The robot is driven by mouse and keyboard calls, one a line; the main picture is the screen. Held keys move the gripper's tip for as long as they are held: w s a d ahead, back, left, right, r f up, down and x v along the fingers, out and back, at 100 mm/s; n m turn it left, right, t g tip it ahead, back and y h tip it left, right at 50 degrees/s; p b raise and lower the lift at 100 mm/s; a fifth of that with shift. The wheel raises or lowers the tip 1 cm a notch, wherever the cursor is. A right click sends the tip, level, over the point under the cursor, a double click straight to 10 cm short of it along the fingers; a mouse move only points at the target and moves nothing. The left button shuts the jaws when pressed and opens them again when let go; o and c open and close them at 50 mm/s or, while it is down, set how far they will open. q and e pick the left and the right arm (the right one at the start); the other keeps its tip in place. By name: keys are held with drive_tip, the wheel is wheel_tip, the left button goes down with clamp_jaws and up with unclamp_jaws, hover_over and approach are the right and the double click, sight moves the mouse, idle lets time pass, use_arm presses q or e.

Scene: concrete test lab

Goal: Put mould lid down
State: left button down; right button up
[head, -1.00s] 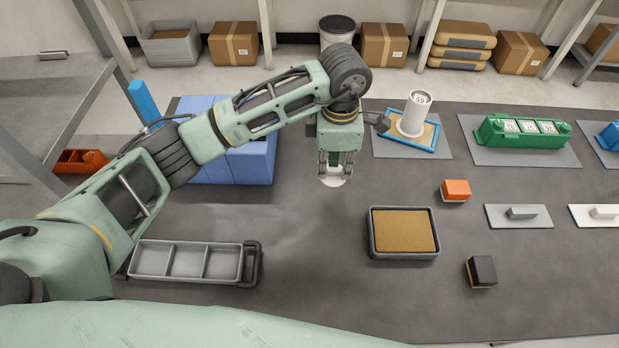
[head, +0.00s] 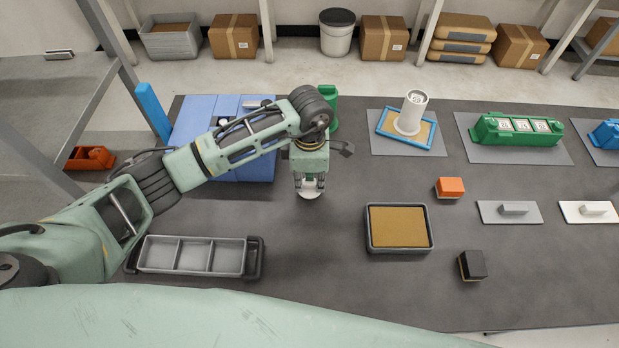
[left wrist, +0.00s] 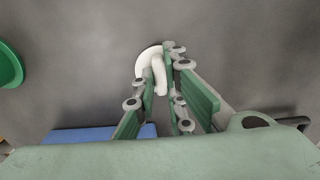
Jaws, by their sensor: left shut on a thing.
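My left gripper (head: 309,184) points down over the middle of the dark mat. Its fingers are shut on a white curved piece (head: 310,194). In the left wrist view this piece (left wrist: 150,68) is a smooth bent form between the fingers (left wrist: 157,92). The fingers hide much of it, so I cannot tell whether it is the mould lid, nor whether it touches the mat. A grey plate with a block handle (head: 510,209) and a similar white plate (head: 593,210) lie flat at the right. My right gripper is not in view.
A grey three-part tray (head: 190,239) lies at the near left. Blue blocks (head: 195,115) and a green item (head: 331,100) stand behind my arm. A tan-filled box (head: 401,250), an orange block (head: 450,187) and a black block (head: 472,265) lie to the right. The mat between tray and box is bare.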

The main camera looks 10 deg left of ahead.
sight(310, 182)
use_arm(q)
drive_tip(key=shift+f, duration=0.2)
drive_tip(key=c, duration=1.8)
unclamp_jaws()
drive_tip(key=shift+r, duration=0.1)
drive_tip(key=shift+r, duration=0.45)
wheel_tip(310, 182, up, 11)
drive_tip(key=b, duration=0.3)
drive_tip(key=shift+r+b, duration=0.2)
drive_tip(key=shift+b, duration=0.1)
